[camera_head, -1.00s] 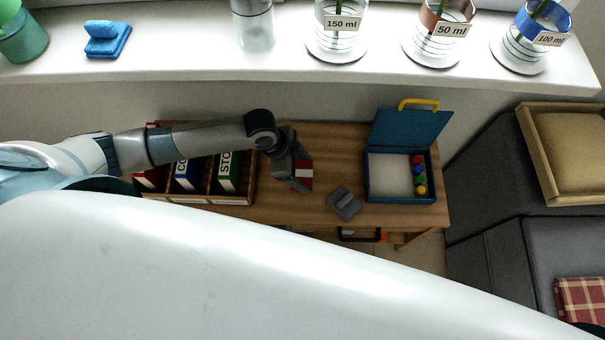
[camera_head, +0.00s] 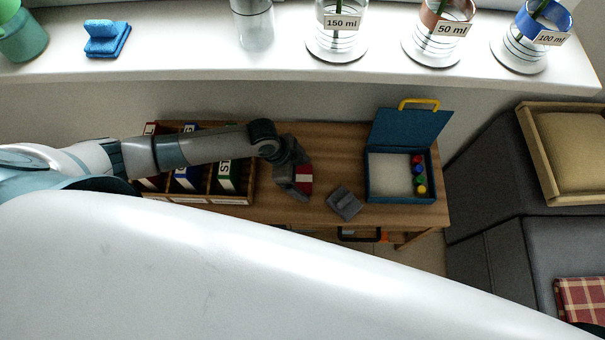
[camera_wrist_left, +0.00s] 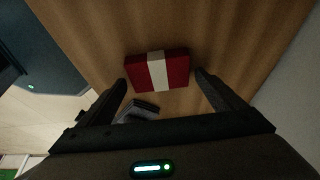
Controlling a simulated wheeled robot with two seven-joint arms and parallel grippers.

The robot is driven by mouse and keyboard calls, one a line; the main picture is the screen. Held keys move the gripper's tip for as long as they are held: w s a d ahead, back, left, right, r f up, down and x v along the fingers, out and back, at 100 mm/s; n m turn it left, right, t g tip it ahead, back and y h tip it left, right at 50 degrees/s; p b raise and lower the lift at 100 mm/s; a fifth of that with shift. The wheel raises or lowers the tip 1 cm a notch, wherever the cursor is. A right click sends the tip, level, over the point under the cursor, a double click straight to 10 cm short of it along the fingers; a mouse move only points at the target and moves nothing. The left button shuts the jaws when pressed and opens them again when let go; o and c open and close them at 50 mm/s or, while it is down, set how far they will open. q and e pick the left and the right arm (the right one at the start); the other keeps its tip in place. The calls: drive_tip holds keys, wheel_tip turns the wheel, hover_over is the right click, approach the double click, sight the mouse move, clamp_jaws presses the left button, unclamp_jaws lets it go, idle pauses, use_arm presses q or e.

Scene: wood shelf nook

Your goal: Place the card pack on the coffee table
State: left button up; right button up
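The card pack (camera_head: 304,179) is red with a white band. It appears to lie on the wooden table (camera_head: 270,208), and it shows whole in the left wrist view (camera_wrist_left: 157,70). My left gripper (camera_head: 297,183) is above the table, at the pack's left side in the head view. In the left wrist view its two fingers (camera_wrist_left: 161,80) are apart, with the pack just beyond and between the tips. A small gap shows at the right finger; contact at the left one is hard to tell. My right gripper is not in view.
A grey block-like object (camera_head: 345,202) lies right of the pack. An open blue case (camera_head: 400,198) with coloured balls stands farther right. A wooden organizer with binders (camera_head: 228,176) is at the left, under my arm. The windowsill (camera_head: 190,66) holds labelled jars.

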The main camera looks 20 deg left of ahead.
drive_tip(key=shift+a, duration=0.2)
use_arm(q)
drive_tip(key=shift+r, duration=0.15)
drive_tip(key=shift+a+r, duration=0.25)
drive_tip(key=shift+r, duration=0.35)
drive_tip(key=v, duration=1)
drive_tip(key=shift+a+r, duration=0.2)
drive_tip(key=shift+r, duration=0.1)
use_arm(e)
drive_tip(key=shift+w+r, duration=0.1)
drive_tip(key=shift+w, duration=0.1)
use_arm(q)
drive_tip(key=shift+s, duration=0.1)
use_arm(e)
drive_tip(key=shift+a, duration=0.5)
